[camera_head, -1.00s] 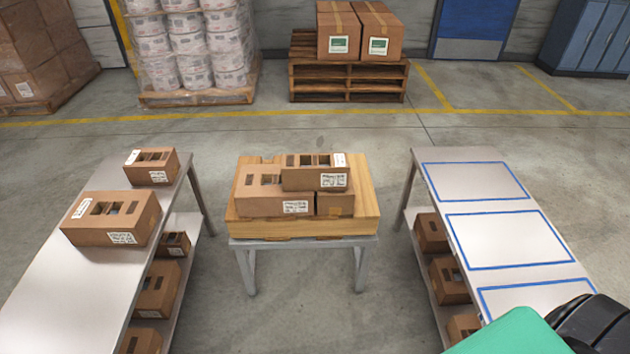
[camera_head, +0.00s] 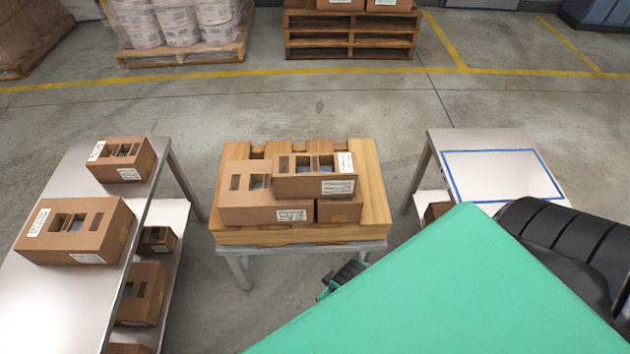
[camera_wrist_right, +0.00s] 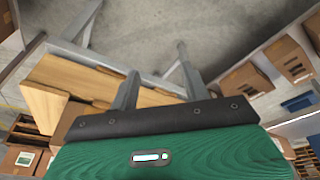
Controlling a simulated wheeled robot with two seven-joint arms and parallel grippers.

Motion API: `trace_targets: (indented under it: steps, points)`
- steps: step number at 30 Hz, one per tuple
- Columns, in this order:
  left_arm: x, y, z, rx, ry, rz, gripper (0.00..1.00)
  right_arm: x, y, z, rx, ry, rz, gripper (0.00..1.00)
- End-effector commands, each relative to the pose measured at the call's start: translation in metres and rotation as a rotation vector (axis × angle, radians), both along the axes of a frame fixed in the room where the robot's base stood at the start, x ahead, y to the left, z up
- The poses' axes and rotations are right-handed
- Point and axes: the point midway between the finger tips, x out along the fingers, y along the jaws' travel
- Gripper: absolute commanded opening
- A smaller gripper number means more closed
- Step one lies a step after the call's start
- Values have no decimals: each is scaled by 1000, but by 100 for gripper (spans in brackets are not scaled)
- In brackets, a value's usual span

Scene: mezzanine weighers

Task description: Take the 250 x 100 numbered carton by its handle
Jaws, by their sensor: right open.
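Cartons with handle cut-outs and white labels are stacked on the wooden pallet (camera_head: 374,200) on the middle stand. A wide carton (camera_head: 265,208) lies at left, a smaller carton (camera_head: 315,185) sits on top at right, and another carton (camera_head: 340,209) shows partly beneath it. The label print is too small to read, so I cannot tell which is 250 x 100. My right gripper (camera_head: 343,277) is mostly hidden behind my green arm, in front of the stand and apart from the cartons. In the right wrist view its fingers (camera_wrist_right: 158,66) are spread and empty.
The left table (camera_head: 45,300) holds two cartons (camera_head: 76,230) (camera_head: 122,165), with more on its lower shelf. The right table (camera_head: 500,165) has a bare top with blue outlines. Floor gaps separate the stand from both tables.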

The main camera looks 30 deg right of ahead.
Motion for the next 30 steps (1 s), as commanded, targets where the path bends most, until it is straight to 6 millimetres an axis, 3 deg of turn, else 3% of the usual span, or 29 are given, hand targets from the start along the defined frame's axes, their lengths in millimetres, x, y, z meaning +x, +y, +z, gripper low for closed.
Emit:
trace_targets:
  steps: [5,10,22,30]
  points:
    - [-5,3,-2,4,7,-1,36,4,3,61,4,-34,47,47]
    - [-1,3,-3,4,2,0,36,21,19,113,3,-75,257,47]
    - [7,-3,-2,-4,-9,2,36,87,52,133,-71,-121,904,47]
    - [6,-3,-3,-4,-7,2,36,151,42,143,-199,-98,1458,47]
